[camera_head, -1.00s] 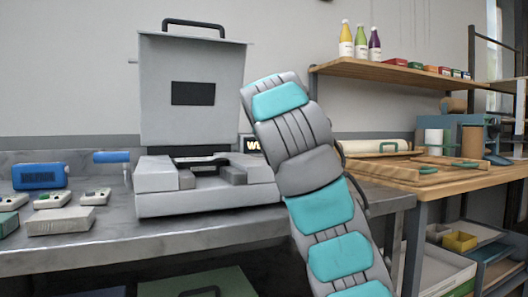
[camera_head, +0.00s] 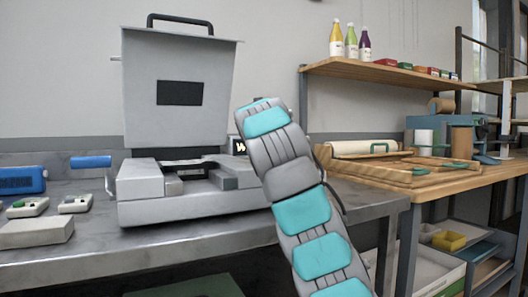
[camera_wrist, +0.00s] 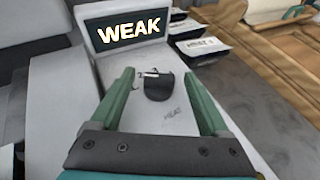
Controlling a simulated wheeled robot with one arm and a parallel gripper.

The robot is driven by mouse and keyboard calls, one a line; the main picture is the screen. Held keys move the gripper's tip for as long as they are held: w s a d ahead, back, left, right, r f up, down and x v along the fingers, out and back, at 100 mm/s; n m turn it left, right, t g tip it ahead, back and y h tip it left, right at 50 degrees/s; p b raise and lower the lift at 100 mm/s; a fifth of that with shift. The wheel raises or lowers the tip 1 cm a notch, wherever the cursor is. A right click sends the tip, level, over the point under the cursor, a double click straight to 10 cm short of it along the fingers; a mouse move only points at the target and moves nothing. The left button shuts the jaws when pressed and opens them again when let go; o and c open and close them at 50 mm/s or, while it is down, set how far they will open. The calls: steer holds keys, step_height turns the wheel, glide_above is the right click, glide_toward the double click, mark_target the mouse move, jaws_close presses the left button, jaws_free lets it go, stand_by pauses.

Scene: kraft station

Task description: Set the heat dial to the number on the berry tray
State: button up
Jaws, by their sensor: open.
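In the wrist view, the black heat dial (camera_wrist: 158,88) sits on a pale grey panel (camera_wrist: 168,118) marked HEAT. A small mark beside the dial is too small to read surely. A dark display (camera_wrist: 127,30) above it reads WEAK. My gripper (camera_wrist: 157,76) has its two teal fingers apart, one on each side of the dial in the picture. I cannot tell whether either finger touches it. In the head view, my arm hides the panel and most of the display (camera_head: 239,147). I cannot make out a berry tray with a number.
A grey press-like machine (camera_head: 180,205) with its lid up stands left of my arm on the grey bench (camera_head: 115,244). Small white devices (camera_head: 75,204) lie at the far left. Dark-fronted labelled boxes (camera_wrist: 202,47) stand right of the display. A wooden table (camera_head: 440,182) is on the right.

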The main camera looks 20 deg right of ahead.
jaws_close()
stand_by(0.7)
